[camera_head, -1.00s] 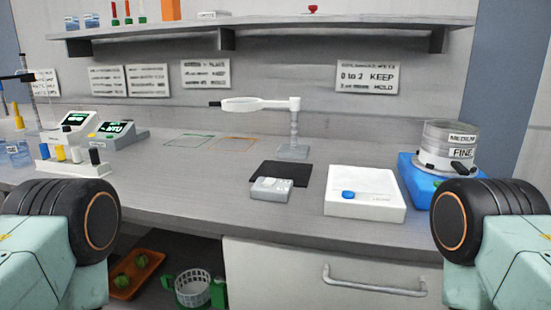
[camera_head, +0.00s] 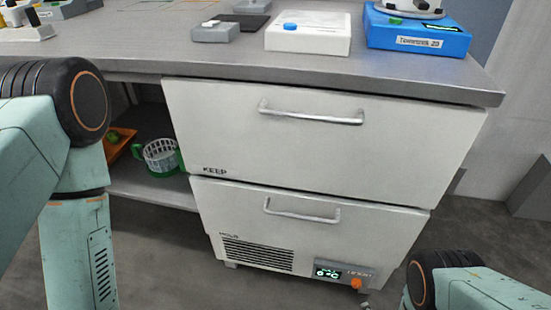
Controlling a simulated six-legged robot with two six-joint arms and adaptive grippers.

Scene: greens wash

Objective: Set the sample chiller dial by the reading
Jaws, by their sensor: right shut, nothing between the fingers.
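The sample chiller's lower front, marked HOLD (camera_head: 300,232), has a vent grille and a handle. At its lower right is a small lit display (camera_head: 328,273) that shows one digit and °C; I cannot tell surely whether it is 0 or 6. An orange dial (camera_head: 356,283) sits right of it; its setting is too small to read. The drawer above is marked KEEP (camera_head: 330,135). Both fronts are closed. Only a small grey tip of my right gripper (camera_head: 365,304) shows at the bottom edge, just below the dial, shut and apparently apart from it. My left gripper is out of view.
The worktop (camera_head: 200,63) overhangs the fronts. On it stand a white box with a blue knob (camera_head: 308,33) and a blue device (camera_head: 418,33). Left of the drawers, an open shelf holds a white basket (camera_head: 160,155) and an orange tray (camera_head: 120,147). The floor in front is clear.

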